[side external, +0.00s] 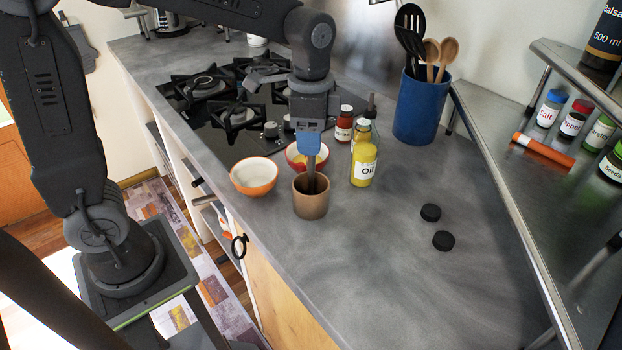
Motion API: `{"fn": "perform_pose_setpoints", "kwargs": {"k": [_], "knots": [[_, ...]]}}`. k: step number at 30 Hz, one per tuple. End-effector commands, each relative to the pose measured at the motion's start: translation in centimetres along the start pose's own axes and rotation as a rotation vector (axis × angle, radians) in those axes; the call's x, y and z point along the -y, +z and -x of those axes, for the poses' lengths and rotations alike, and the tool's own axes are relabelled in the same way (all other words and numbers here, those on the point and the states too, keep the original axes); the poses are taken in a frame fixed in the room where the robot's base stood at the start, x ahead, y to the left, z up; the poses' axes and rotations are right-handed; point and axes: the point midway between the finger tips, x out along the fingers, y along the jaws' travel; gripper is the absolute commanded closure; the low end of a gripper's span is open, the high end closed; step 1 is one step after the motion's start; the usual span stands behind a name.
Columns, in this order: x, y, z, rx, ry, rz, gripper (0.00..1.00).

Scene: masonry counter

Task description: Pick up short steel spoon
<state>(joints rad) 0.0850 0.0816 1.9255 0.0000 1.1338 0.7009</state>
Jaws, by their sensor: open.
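My gripper (310,158) points straight down over the brown cup (310,204) on the grey counter. A narrow grey vertical piece below its blue part reaches to the cup's mouth. I cannot tell whether this piece is a finger or a spoon handle. The jaws are open, though the gap between them is hard to see from this side. No short steel spoon can be clearly made out; the inside of the cup is mostly hidden.
An orange-white bowl (254,176) and a red-yellow bowl (296,158) stand close left and behind. A blue utensil holder (421,108) stands farther back. Two black discs lie right; the front counter is clear.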

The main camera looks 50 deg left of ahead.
Motion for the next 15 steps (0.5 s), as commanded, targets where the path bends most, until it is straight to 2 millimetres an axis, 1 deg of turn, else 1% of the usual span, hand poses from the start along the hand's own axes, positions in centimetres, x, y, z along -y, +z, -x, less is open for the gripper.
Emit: {"fn": "perform_pose_setpoints", "kwargs": {"k": [1, 3, 7, 10, 15], "knots": [[-0.1, 0.0, -0.9, 0.004, 0.004, -0.001, 0.52], [-0.2, 0.0, -2.0, 0.004, 0.004, -0.001, 0.52], [-0.2, 0.0, -3.5, 0.002, 0.002, 0.0, 0.52], [-0.2, 0.0, -4.0, 0.002, 0.002, 0.0, 0.52], [-0.2, 0.0, -4.0, 0.0, 0.0, 0.0, 0.52]]}}
